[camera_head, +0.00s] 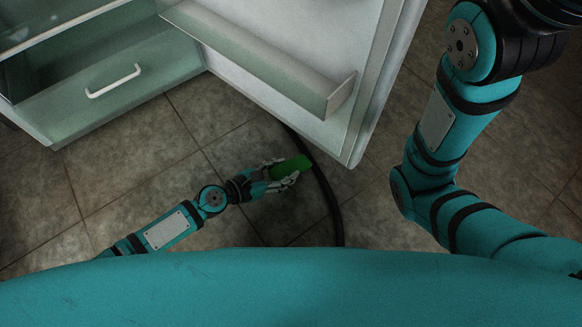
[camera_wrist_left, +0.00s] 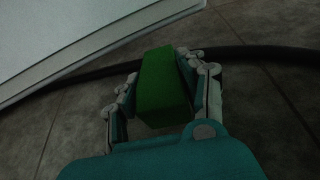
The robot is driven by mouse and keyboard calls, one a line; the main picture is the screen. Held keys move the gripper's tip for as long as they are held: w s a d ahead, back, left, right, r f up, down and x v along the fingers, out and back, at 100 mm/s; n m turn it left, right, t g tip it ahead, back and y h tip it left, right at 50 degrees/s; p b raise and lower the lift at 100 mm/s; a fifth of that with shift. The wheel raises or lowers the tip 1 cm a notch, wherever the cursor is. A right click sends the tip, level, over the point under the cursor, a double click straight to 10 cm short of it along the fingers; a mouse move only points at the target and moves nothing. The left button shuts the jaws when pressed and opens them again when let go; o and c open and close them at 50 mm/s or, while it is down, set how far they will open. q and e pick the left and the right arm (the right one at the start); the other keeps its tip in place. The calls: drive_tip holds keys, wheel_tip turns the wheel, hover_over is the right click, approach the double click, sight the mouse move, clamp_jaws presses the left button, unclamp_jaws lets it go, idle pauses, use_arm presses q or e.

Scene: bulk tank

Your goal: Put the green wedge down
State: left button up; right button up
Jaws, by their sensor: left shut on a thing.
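The green wedge (camera_head: 289,168) is in my left gripper (camera_head: 280,174), low in the middle of the head view. In the left wrist view the wedge (camera_wrist_left: 163,85) sits between the two fingers of the left gripper (camera_wrist_left: 165,88), which touch its sides. The gripper is shut on it. The wedge appears to be over the tiled floor (camera_head: 130,150), beside a black hose; its height above the floor cannot be told. My right arm shows at the right of the head view, but its gripper is out of the picture.
An open fridge door (camera_head: 345,130) with a shelf bin (camera_head: 265,70) stands just beyond the left gripper. The fridge's drawer (camera_head: 110,90) is at the upper left. A black hose (camera_head: 327,195) runs across the floor near the wedge. Bare floor lies left of the gripper.

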sight(284, 166)
use_arm(q)
drive_tip(key=w+d, duration=0.2)
drive_tip(key=shift+w+f, duration=0.2)
drive_tip(key=shift+w, duration=0.2)
drive_tip(key=shift+f+b, duration=2)
drive_tip(key=shift+b, duration=0.3)
drive_tip(key=o, duration=1.2)
drive_tip(key=shift+r, duration=0.1)
drive_tip(key=shift+o, duration=0.2)
drive_tip(key=shift+r+p, duration=0.2)
drive_tip(key=shift+p, duration=0.1)
drive_tip(key=p+v, duration=0.1)
drive_tip(key=v, duration=1)
drive_tip(key=shift+s+a+p, duration=0.1)
drive_tip(key=shift+p, duration=0.3)
drive_tip(key=shift+s+a+r, duration=0.2)
drive_tip(key=shift+a, duration=0.1)
